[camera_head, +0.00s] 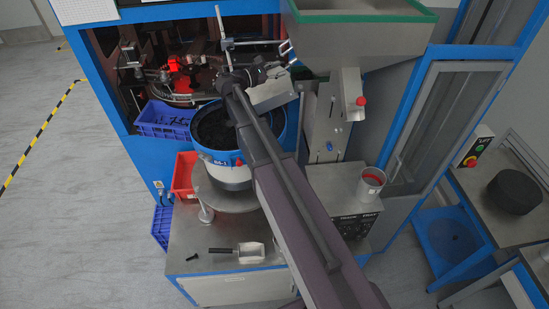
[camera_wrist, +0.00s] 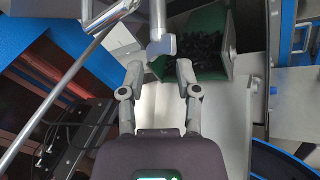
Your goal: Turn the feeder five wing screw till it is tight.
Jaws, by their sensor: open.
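In the wrist view, a small grey winged piece (camera_wrist: 162,44) that looks like the wing screw sits on the end of a short upright stem. My gripper (camera_wrist: 160,69) is open, its two fingertips just below and either side of this piece in the picture, with no clear contact. In the head view my gripper (camera_head: 286,50) is above the far right rim of the blue feeder bowl (camera_head: 222,160), beside the hopper. The screw cannot be made out there, and the number on the bowl is too small to read.
A thin metal rod (camera_wrist: 62,88) crosses the left of the wrist view. A green-lined chute with black parts (camera_wrist: 200,40) lies behind the fingers.

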